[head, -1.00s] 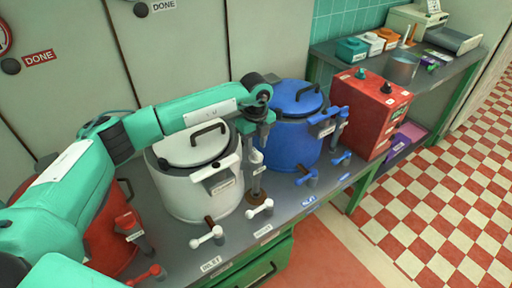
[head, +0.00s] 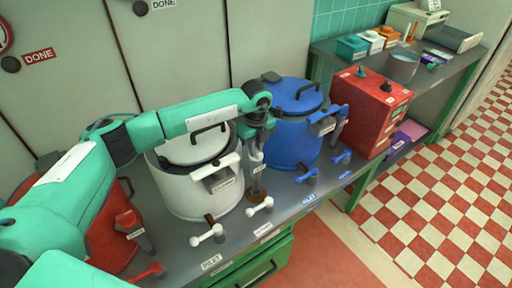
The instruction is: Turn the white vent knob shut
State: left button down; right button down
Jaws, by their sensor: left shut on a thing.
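The white kettle (head: 190,190) stands on the grey bench between a red kettle and a blue kettle. A dark post with a white vent knob (head: 256,160) stands at its right side. My left gripper (head: 257,148) points down over this post and is shut on the white vent knob. The gripper and wrist partly hide the knob, so its exact angle is hard to tell. My right gripper is not in view.
The blue kettle (head: 291,135) stands close to the right of my left wrist. White valve handles (head: 208,235) line the bench front. The red kettle (head: 108,240) is partly behind my arm. A red box (head: 370,112) stands farther right.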

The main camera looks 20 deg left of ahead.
pick_arm(q)
jog(key=shift+m, duration=0.3)
jog(key=m+b, duration=0.3)
jog(key=m, duration=0.3)
jog(key=shift+b, duration=0.4)
jog(key=m+b, duration=0.3)
jog(key=m, duration=0.4)
jog(key=shift+m, duration=0.3)
jog(key=shift+r+m+b, duration=0.1)
jog(key=shift+m+b, duration=0.7)
jog(key=shift+m, duration=1)
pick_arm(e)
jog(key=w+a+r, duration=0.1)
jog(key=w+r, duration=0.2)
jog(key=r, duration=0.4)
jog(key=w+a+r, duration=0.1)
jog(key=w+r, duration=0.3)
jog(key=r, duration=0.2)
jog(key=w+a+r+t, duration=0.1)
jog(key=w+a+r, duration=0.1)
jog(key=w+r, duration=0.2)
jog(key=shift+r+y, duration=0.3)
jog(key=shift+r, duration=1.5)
pick_arm(q)
jog(key=c, duration=1.4)
grip_release()
